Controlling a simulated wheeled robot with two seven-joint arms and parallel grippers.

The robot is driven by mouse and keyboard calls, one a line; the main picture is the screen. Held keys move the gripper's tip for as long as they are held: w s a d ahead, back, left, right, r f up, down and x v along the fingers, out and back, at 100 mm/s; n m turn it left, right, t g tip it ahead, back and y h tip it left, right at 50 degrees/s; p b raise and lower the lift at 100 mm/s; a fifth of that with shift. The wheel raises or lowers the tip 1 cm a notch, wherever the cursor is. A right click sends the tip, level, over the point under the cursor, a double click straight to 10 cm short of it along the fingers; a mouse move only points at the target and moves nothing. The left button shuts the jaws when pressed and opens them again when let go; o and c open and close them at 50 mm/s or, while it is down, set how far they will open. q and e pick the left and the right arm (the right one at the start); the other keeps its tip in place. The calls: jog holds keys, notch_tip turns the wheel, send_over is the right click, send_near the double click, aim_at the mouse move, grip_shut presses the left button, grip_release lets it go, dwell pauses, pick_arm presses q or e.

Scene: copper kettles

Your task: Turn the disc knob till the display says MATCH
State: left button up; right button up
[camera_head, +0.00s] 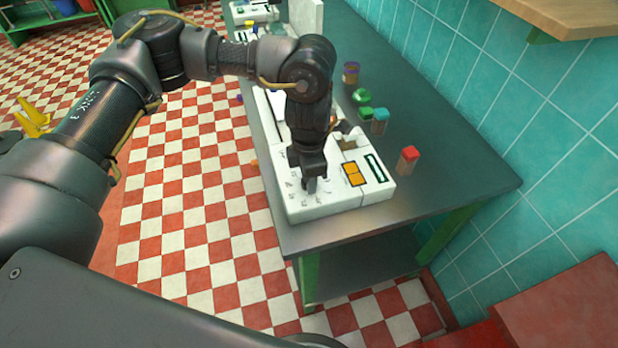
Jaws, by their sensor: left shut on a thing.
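A white device (335,203) sits on the near end of the grey table. My left gripper (311,186) points down at its top, near the front left part, and is shut on what seems to be the disc knob. The knob itself is hidden by the fingers. An orange panel (354,173) and a dark-framed window (376,168) lie on the device's top, right of my gripper. I cannot read any word on them. My right gripper is not in view.
A red-topped block (407,160), a teal-topped block (379,121), a green piece (361,97) and a brown jar (351,73) stand on the grey table (450,165) right of the device. More white devices (254,12) stand at the far end. A teal tiled wall borders the right.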

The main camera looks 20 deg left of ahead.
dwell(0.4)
pick_arm(q)
jog(key=o, duration=1)
jog(key=shift+c, duration=0.2)
jog(key=shift+r, duration=0.1)
notch_tip(320, 180, up, 11)
jog(key=b, duration=0.1)
jog(key=shift+b, duration=0.3)
jog(key=shift+f, duration=0.2)
